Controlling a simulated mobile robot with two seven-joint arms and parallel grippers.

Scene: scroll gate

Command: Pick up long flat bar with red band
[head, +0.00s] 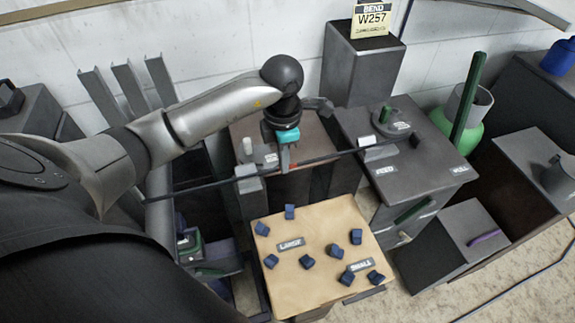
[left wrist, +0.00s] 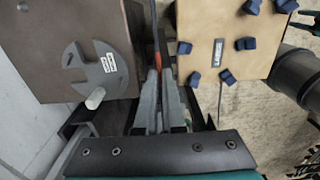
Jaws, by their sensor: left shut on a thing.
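The long flat bar (head: 212,184) is thin and dark, with a red band (head: 315,159) near its middle. My left gripper (head: 286,164) comes down from above and is shut on the bar beside the red band. In the left wrist view the fingers (left wrist: 160,95) close on the bar, and the red band (left wrist: 157,48) shows just beyond them.
A tan board (head: 300,222) marked LARGE and SMALL holds several dark blue pieces in front of the bar. A brown-topped cabinet (head: 300,140) with a grey disc stands behind. A tall grey pillar (head: 360,70) bears the W257 sign. A green-and-white container (head: 465,110) stands right.

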